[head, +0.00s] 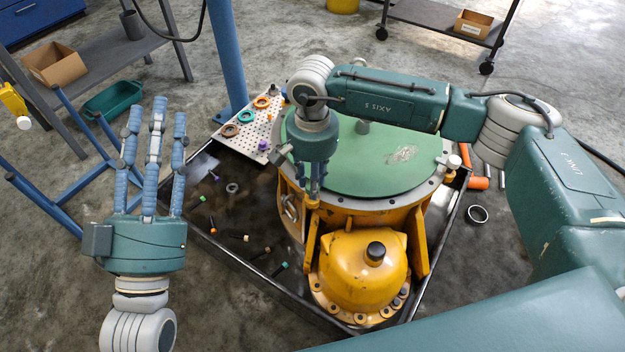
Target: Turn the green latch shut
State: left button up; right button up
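The yellow transmission housing (365,267) stands in a black tray, with a round green cover (372,165) on its top. I cannot make out a separate green latch; it may be hidden behind my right gripper. My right gripper (314,190) points down at the left front edge of the cover, above the yellow flange. Its blue fingers are close together and partly hidden by its palm, so I cannot tell whether they touch anything. My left gripper (157,118) is off to the left, its blue fingers spread, pointing away and empty.
The black tray (228,258) holds several loose bolts and a small ring (232,187). A perforated board (240,137) with coloured rings lies at its back left. A blue post (228,60) rises behind it. An orange cylinder (478,183) and a dark ring (477,214) are at right.

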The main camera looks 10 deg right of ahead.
jog(key=shift+o, duration=1.4)
notch_tip(320, 180, up, 12)
